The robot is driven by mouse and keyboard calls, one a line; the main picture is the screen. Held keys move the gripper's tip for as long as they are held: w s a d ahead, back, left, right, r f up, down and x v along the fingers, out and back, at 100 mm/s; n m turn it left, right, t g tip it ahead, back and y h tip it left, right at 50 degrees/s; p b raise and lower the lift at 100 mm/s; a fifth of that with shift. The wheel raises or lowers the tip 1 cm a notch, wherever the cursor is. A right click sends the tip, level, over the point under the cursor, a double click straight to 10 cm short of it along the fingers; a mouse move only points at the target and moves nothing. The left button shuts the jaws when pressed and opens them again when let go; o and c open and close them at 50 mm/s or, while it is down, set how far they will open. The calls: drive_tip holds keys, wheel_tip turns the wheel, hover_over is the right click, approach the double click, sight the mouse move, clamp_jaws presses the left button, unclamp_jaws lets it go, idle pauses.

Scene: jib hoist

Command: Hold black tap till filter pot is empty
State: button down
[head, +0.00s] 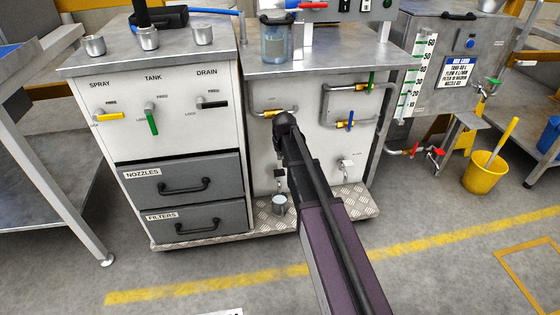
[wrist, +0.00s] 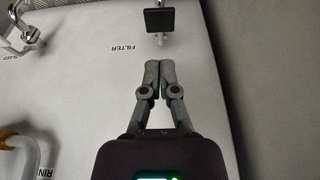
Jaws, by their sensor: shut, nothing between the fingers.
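The black tap (wrist: 159,20) shows at the top of the wrist view as a dark square handle on a metal stem, near the FILTER label on the pale panel. It also shows in the head view (head: 279,171), low on the cabinet front, above a small metal cup (head: 279,205). My gripper (wrist: 152,65) is shut and empty, its fingertips together and pointing toward the tap, with a visible gap between.
A tap with a pale handle (head: 346,162) is right of the black one. The cup stands on a chequered metal step (head: 325,206). A yellow bucket (head: 484,172) is at the right; the front floor is mostly clear.

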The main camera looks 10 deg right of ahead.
sight(280, 174)
drive_tip(key=shift+b+x, duration=4.45)
drive_tip(key=shift+x, duration=0.35)
drive_tip(key=shift+s, duration=0.1)
drive_tip(key=s+f+b, duration=0.1)
drive_tip(key=f+b, duration=0.2)
drive_tip(key=shift+s, duration=0.35)
drive_tip(key=shift+r, duration=0.2)
drive_tip(key=shift+r+p, duration=0.65)
drive_tip(key=shift+p, duration=0.15)
drive_tip(key=shift+r, duration=0.15)
drive_tip(key=s+p+v, duration=0.1)
drive_tip(key=p+v, duration=0.8)
drive_tip(key=shift+r, duration=0.2)
